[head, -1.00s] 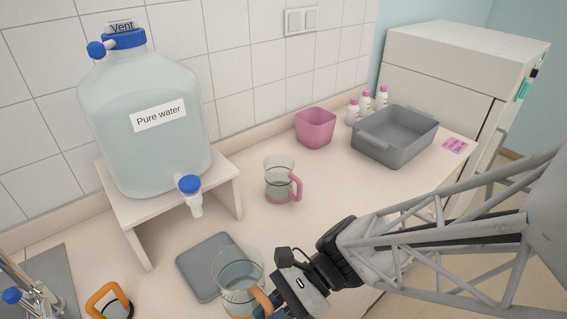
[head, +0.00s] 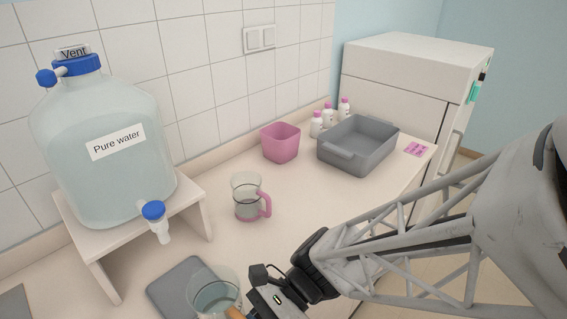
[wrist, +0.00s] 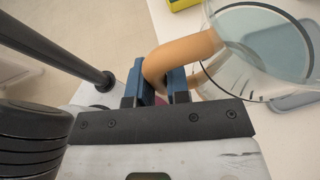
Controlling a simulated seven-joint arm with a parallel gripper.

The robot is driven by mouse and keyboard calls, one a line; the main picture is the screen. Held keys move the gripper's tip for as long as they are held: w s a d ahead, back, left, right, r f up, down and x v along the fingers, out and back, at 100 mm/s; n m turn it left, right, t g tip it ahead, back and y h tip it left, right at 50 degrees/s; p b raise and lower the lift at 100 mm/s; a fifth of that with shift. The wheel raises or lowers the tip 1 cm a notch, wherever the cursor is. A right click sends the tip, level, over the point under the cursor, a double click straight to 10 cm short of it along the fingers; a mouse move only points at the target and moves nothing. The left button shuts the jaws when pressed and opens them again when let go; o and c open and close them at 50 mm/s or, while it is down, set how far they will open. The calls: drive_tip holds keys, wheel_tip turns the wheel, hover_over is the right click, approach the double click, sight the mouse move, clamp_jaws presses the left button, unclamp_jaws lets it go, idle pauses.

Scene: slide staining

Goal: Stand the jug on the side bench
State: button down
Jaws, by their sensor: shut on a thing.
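A clear glass jug with a tan handle (head: 212,292) holds water and is at the bottom of the head view, over or beside the front of the grey mat. In the wrist view the jug (wrist: 262,45) is at the upper right. My gripper (wrist: 158,84) is shut on the tan handle, with blue pads on either side of it. The head view's lower edge cuts off the jug's base, so I cannot tell whether it touches the bench. A second glass jug with a pink handle (head: 248,199) stands upright on the bench farther back.
The large pure water carboy (head: 115,150) sits on a white stand (head: 190,215) at left, its tap overhanging the front. A grey mat (head: 180,278) lies below. A pink bin (head: 280,143), white bottles (head: 328,117) and a grey tub (head: 358,147) are at the back. Bench right of the pink-handled jug is clear.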

drive_tip(key=w+d+m+t+y, duration=0.2)
drive_tip(key=w+d+m+t, duration=0.7)
drive_tip(key=w+d, duration=0.9)
drive_tip(key=shift+w+d+f+t, duration=0.2)
drive_tip(key=shift+w+d+t, duration=0.15)
drive_tip(key=shift+d+t, duration=0.5)
drive_tip(key=shift+w+d, duration=0.1)
drive_tip(key=w+a+f, duration=0.1)
drive_tip(key=w, duration=1.4)
drive_tip(key=shift+w+f, duration=0.2)
drive_tip(key=shift+w, duration=0.2)
drive_tip(key=shift+f, duration=1.8)
drive_tip(key=shift+f, duration=0.15)
drive_tip(key=c, duration=1.1)
unclamp_jaws()
